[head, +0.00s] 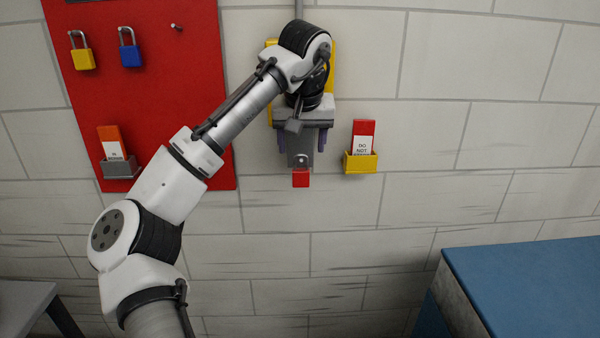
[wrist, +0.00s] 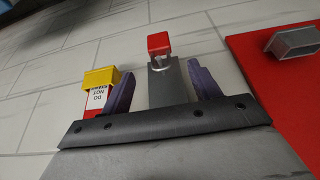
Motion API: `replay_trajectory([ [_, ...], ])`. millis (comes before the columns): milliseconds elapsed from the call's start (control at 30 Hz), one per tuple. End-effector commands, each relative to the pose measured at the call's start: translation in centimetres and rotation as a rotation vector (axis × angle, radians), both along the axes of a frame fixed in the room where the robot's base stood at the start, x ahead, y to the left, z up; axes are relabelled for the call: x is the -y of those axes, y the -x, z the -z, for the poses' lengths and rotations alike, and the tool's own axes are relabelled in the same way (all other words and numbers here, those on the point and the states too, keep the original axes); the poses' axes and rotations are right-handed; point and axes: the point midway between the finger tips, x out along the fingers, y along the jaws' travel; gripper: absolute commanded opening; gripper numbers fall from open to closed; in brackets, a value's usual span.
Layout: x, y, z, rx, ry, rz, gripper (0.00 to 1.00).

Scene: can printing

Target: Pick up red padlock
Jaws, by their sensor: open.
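The red padlock (head: 300,178) hangs by its shackle at the lower end of a grey plate (head: 299,157) on the wall. In the wrist view the padlock (wrist: 158,42) shows beyond the fingertips, roughly centred between them, with its shackle partly visible at the plate (wrist: 162,88). My gripper (head: 302,143) is open, with its two purple fingers on either side of the plate and above the padlock. In the wrist view my gripper (wrist: 160,73) has nothing clamped between its fingers, and the padlock is apart from them.
A red board (head: 185,80) at left carries a yellow padlock (head: 84,58), a blue padlock (head: 131,55) and a grey tag holder (head: 121,168). A yellow tag holder (head: 361,162) is close on the right. A blue-topped table (head: 530,280) stands lower right.

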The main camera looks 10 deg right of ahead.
Motion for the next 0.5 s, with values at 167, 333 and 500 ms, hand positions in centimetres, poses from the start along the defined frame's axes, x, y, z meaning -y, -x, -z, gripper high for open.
replay_trajectory([
  [167,0.2,-0.9,2.3,0.000,0.000,0.000,0.62],
  [333,0.2,-1.3,3.2,0.002,0.001,0.001,0.62],
  [500,0.3,-2.1,5.3,0.000,-0.002,0.001,0.62],
])
